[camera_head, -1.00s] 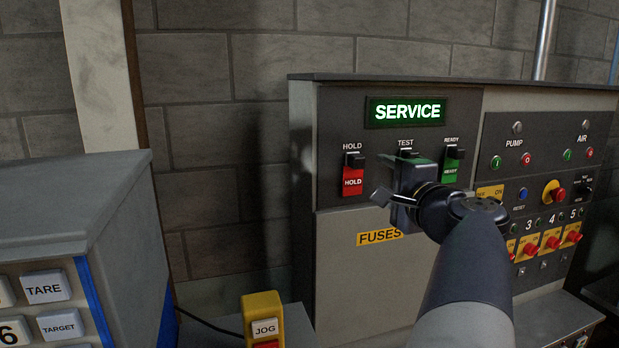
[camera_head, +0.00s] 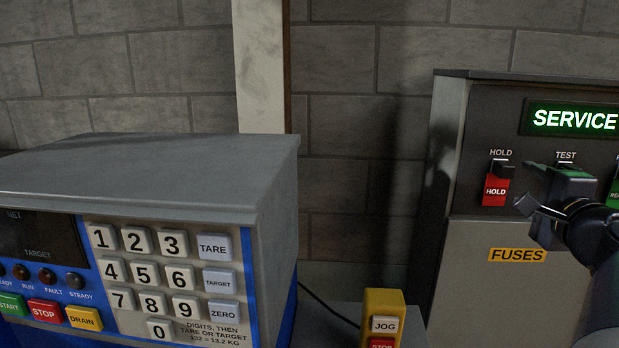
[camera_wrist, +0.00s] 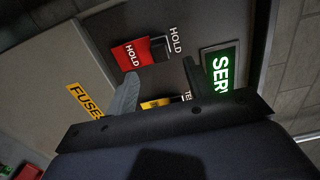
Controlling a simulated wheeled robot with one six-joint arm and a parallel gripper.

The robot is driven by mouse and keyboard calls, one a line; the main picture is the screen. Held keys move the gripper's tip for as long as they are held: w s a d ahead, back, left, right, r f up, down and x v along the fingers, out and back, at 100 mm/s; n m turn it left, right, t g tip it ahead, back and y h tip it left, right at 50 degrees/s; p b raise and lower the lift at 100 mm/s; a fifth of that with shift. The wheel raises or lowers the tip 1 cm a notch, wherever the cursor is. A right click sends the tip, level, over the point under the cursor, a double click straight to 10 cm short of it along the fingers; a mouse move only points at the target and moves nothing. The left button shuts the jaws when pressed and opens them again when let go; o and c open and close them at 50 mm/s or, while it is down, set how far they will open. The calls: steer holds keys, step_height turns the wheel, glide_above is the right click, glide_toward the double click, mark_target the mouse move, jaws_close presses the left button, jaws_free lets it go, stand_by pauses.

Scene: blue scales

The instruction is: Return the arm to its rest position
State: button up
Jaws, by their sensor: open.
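My gripper (camera_head: 532,188) is at the right of the head view, in front of the grey control cabinet (camera_head: 455,120), near the TEST label (camera_head: 565,155). Its jaws are open with nothing between them. In the wrist view its two fingers (camera_wrist: 160,85) stand apart, facing the cabinet. The gripper hides most of the switch under TEST; I cannot tell whether they touch. The HOLD switch (camera_head: 502,168) sits just left, its black knob above a red HOLD plate. The lit green display (camera_head: 570,118) above reads SERVICE, cut off at the picture's right edge.
A blue and grey scale console (camera_head: 150,170) with a number keypad (camera_head: 145,270) fills the left. A yellow JOG box (camera_head: 383,305) stands between it and the cabinet. A FUSES label (camera_head: 516,255) is on the cabinet's lower door. A block wall (camera_head: 345,150) is behind.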

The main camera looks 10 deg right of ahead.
steer(key=p+x, duration=0.2)
steer(key=x, duration=0.5)
steer(key=shift+w, duration=0.25)
steer(key=shift+s, duration=0.1)
steer(key=b, duration=0.3)
glide_toward(509, 171)
steer(key=p+x, duration=0.3)
steer(key=x, duration=0.6)
steer(key=shift+w+f, duration=0.1)
steer(key=shift+w, duration=0.2)
steer(key=shift+s, duration=0.25)
steer(key=shift+s+a+p, duration=0.2)
steer(key=shift+s+p, duration=0.05)
steer(key=shift+p, duration=0.65)
steer(key=shift+d+p, duration=0.1)
steer(key=shift+p, duration=0.2)
steer(key=shift+f, duration=0.1)
